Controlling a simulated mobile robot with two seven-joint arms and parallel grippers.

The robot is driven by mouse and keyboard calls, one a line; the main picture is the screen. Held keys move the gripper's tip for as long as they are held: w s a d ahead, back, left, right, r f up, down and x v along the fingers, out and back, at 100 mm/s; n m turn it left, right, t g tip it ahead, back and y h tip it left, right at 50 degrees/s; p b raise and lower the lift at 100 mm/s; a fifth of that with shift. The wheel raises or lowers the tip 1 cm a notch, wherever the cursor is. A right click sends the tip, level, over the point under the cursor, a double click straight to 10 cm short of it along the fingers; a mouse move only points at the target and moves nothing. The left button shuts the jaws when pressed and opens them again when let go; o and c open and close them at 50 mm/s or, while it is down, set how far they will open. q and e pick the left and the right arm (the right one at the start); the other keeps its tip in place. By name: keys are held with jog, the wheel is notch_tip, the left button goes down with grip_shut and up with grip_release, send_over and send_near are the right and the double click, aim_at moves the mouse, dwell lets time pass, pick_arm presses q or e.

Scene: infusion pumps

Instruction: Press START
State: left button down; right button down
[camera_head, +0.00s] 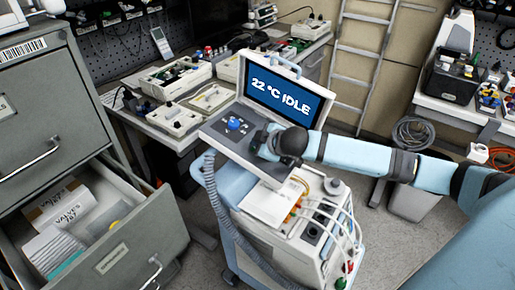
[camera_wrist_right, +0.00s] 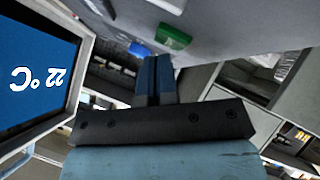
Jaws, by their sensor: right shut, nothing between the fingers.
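A pump unit on a wheeled cart has a blue screen (camera_head: 285,95) that reads "22 °C IDLE". Its grey control panel (camera_head: 215,133) slopes below the screen and carries a blue knob (camera_head: 235,124). In the right wrist view, a green button (camera_wrist_right: 173,37) stands out from the panel. No START lettering is legible, and the head view does not show the green button. My right gripper (camera_head: 262,140) is over the right part of the panel. Its fingers (camera_wrist_right: 156,62) are shut and empty, close to the green button; contact cannot be told. My left gripper is out of view.
An open drawer (camera_head: 115,262) of a grey cabinet is at the left. A workbench (camera_head: 140,125) with several devices stands behind. A ladder (camera_head: 360,60) leans at the back. A corrugated hose (camera_head: 225,215) and cables hang on the cart.

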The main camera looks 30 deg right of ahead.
jog(key=shift+w+f, duration=0.1)
jog(key=shift+f, duration=0.3)
dwell(0.8)
jog(key=shift+s+r+p, duration=0.2)
jog(key=shift+r+p, duration=0.55)
jog(key=shift+p, duration=0.3)
jog(key=shift+r, duration=0.1)
jog(key=r+p, duration=0.4)
jog(key=p, duration=0.1)
jog(key=shift+s+d+r, duration=0.2)
jog(key=shift+s+r, duration=0.2)
